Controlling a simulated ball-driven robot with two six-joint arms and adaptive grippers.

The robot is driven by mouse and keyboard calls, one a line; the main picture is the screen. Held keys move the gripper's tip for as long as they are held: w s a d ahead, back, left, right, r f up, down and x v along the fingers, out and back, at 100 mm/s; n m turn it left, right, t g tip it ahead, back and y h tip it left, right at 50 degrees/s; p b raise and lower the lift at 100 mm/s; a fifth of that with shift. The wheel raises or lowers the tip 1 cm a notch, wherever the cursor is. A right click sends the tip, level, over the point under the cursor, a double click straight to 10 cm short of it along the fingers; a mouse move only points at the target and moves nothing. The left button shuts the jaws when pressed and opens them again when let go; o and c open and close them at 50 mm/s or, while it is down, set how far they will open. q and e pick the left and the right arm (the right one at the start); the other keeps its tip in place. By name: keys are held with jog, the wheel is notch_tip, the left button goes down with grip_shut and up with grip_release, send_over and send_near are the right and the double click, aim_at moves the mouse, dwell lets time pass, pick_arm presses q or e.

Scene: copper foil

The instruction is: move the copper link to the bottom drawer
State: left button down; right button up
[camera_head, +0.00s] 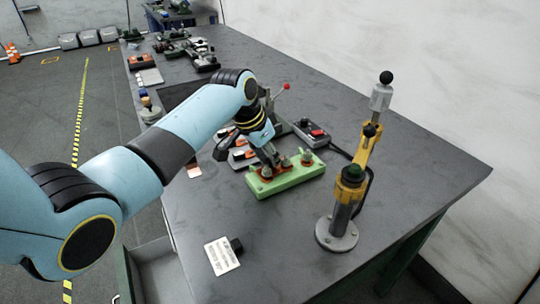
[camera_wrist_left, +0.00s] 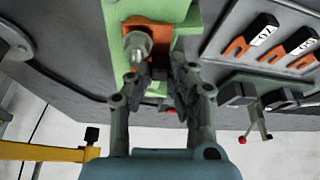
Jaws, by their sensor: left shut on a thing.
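A green fixture block (camera_head: 290,183) with upright metal bolts lies on the grey workbench. The orange copper link (camera_wrist_left: 140,27) sits on it around a bolt and runs under my fingers. My left gripper (camera_head: 270,157) comes down over the left part of the block. In the left wrist view its fingers (camera_wrist_left: 163,78) are closed together on the link, hiding its middle. An open grey drawer (camera_head: 157,268) shows under the bench's left edge at the bottom of the head view. My right gripper is not in view.
A yellow tool (camera_head: 350,190) stands on a round base at the right. A small control box (camera_head: 311,133) with a red button lies behind the block. The bench's front right is clear.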

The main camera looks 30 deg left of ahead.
pick_arm(q)
jog(key=c, duration=1.9)
grip_release()
grip_shut()
jog(key=shift+r+p, duration=0.1)
jog(key=shift+p, duration=0.35)
jog(key=shift+w+a, duration=0.25)
jog(key=shift+a, duration=0.3)
jog(key=shift+w+a+b, duration=0.3)
jog(key=shift+a, duration=0.35)
jog(key=shift+a, duration=0.1)
